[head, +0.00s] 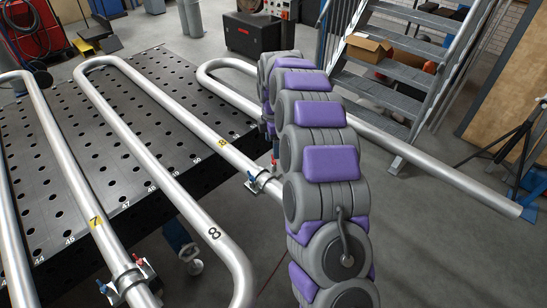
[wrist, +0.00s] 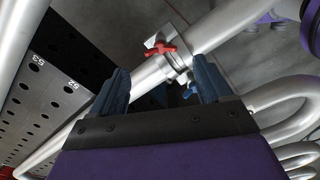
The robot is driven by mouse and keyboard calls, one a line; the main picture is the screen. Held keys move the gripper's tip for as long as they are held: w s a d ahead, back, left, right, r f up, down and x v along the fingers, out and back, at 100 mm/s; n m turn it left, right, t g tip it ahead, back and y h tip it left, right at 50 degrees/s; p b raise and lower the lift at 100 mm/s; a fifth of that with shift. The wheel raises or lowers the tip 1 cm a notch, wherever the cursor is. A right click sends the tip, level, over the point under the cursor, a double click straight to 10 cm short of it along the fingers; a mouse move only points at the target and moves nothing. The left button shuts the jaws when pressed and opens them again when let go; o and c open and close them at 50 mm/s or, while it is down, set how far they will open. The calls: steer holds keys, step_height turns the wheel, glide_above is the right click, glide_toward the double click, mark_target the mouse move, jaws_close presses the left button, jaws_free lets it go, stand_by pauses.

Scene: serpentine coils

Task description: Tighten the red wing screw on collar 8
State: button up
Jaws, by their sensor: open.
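Collar 8 (head: 262,182) is a silver clamp on the pipe beyond the yellow "8" mark, just left of my arm in the head view. In the wrist view the collar (wrist: 181,62) lies ahead of my gripper (wrist: 162,66). Its red wing screw (wrist: 160,49) shows between and just beyond the two blue fingertips. The red screw is small in the head view (head: 275,163). A blue wing screw (wrist: 189,91) sits on the collar's near side, by the right finger. My gripper is open and nothing is between its fingers.
Collar 7 (head: 133,279), with red and blue screws, is on the pipe at lower left. The perforated table (head: 130,150) lies under the pipe coils. Bent pipe runs close on the right in the wrist view (wrist: 285,95). Metal stairs (head: 400,75) stand behind.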

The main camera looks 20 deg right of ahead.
step_height(320, 180, down, 6)
steer(key=shift+r+b, duration=0.15)
steer(key=shift+b, duration=0.4)
steer(key=shift+r, duration=0.1)
steer(key=c, duration=1.1)
